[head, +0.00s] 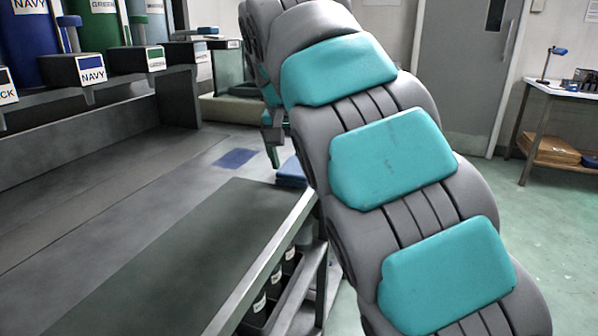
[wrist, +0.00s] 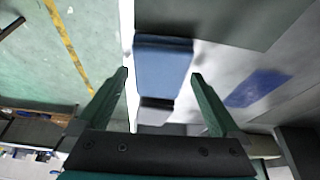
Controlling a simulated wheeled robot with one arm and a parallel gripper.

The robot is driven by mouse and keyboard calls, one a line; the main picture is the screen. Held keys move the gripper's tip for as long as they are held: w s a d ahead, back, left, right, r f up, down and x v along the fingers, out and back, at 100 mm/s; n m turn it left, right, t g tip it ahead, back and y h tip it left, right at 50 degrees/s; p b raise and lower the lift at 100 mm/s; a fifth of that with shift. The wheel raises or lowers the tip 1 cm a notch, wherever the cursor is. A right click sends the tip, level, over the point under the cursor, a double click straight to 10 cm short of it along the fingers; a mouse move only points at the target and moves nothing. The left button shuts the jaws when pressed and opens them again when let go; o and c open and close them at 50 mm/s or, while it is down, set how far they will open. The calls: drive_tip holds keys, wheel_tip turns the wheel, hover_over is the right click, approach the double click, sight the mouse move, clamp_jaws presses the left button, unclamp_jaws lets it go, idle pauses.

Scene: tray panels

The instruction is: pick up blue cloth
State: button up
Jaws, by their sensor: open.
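A folded blue cloth (head: 290,172) lies at the edge of the grey work surface in the head view, partly hidden behind my arm. In the wrist view the blue cloth (wrist: 163,70) shows between and beyond my two fingers. My gripper (wrist: 160,74) is open, with green fingers apart on either side of the cloth in that view and nothing held. In the head view my gripper (head: 273,150) is mostly hidden by the arm, with a finger showing just above the cloth. I cannot tell the exact gap to it.
A flat dark blue patch (head: 235,158) lies on the surface left of the cloth. A dark mat (head: 190,250) covers the near surface. Labelled colour containers (head: 92,70) stand on a shelf at the left. A small table (head: 565,95) stands far right; green floor lies open before it.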

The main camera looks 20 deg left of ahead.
drive_tip(key=shift+f, duration=0.2)
drive_tip(key=shift+c, duration=0.2)
drive_tip(key=c, duration=1.1)
drive_tip(key=shift+r, duration=0.25)
